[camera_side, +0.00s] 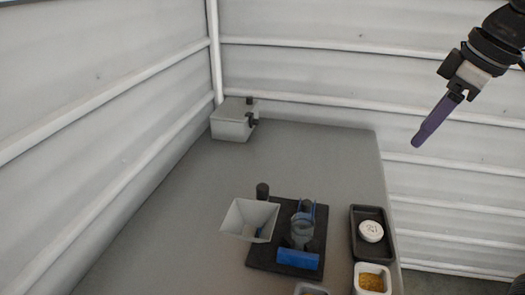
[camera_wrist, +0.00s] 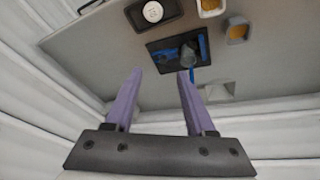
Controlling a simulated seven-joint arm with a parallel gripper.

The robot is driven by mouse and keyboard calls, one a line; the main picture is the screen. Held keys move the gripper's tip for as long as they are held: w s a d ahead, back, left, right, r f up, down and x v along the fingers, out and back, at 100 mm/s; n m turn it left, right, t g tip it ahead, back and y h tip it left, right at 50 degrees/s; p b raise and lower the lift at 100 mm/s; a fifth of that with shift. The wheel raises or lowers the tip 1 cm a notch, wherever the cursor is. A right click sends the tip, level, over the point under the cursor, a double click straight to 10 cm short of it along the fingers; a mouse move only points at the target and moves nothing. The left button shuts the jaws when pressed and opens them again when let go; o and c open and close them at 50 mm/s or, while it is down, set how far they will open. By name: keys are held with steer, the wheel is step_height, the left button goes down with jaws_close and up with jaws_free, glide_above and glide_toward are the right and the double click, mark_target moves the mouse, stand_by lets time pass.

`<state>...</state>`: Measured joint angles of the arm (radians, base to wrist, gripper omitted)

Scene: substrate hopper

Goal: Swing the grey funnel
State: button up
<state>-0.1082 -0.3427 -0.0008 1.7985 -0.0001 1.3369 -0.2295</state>
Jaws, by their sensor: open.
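The grey funnel (camera_side: 249,219) is a light square hopper beside a dark post (camera_side: 262,191), at the left edge of a black base plate (camera_side: 258,258) in the side view. A clear cup (camera_side: 302,229) with blue parts stands on the plate. My gripper (camera_side: 418,142) is high at the upper right in the side view, well away from the funnel. Its two purple fingers (camera_wrist: 159,74) are apart and empty in the wrist view.
A black tray (camera_side: 356,247) with a white round lid (camera_side: 371,231) lies right of the plate. A white container of yellow-brown grains (camera_side: 372,281) stands in front of it. A grey box (camera_side: 234,119) sits at the back corner. The table's middle is clear; corrugated walls stand behind and left.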

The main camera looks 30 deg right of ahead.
steer(key=w+a+r+n+g, duration=0.1)
steer(key=w+a+r+n, duration=0.1)
steer(key=w+a, duration=0.5)
steer(key=n+g, duration=0.3)
glide_above(263, 186)
step_height(263, 186, down, 11)
steer(key=shift+d, duration=0.15)
steer(key=shift+a+f, duration=0.3)
steer(key=shift+f, duration=0.15)
step_height(263, 186, down, 8)
steer(key=shift+s+r, duration=0.1)
steer(key=shift+r, duration=0.05)
steer(key=m, duration=1.7)
steer(key=shift+m, duration=0.4)
